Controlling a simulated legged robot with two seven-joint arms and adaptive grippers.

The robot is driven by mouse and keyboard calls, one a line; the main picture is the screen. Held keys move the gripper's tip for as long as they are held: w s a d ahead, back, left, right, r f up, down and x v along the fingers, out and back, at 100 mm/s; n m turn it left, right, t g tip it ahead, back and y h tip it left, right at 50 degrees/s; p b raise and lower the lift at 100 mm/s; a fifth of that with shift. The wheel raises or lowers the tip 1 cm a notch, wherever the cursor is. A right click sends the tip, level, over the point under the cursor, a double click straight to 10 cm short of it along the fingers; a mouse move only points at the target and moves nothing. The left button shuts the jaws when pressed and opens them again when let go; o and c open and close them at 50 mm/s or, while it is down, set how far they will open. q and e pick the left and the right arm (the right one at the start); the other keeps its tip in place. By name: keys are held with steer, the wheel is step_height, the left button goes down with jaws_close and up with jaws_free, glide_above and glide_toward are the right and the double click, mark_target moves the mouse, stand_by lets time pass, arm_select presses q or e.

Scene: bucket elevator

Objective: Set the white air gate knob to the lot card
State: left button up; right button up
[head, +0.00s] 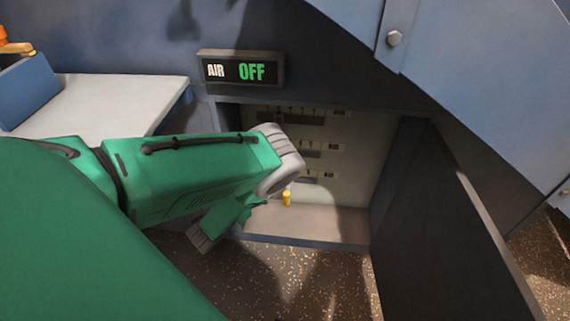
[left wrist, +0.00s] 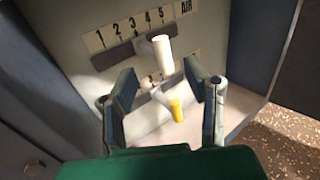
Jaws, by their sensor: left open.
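In the left wrist view, the white air gate knob (left wrist: 164,58) sticks out from a slot under a 1-to-5 scale (left wrist: 131,24) marked AIR (left wrist: 183,8). It sits toward the scale's right half; its exact mark is hard to tell. My left gripper (left wrist: 160,78) is open, its fingertips either side of the knob's lower end in this view; whether they touch it I cannot tell. In the head view, my green left arm hides the white knob and most of the gripper. No lot card is readable. My right gripper is not in view.
A yellow knob (left wrist: 176,110) is below the white one and also shows in the head view (head: 287,199). A display (head: 240,70) reads AIR OFF. The open cabinet has a dark door (head: 440,230) at right. A pale bench top (head: 110,102) lies left.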

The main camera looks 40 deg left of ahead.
arm_select(q)
steer(key=w+b, duration=0.1)
steer(key=w, duration=0.4)
steer(key=w+b, duration=0.2)
steer(key=w, duration=0.4)
steer(key=shift+d, duration=0.2)
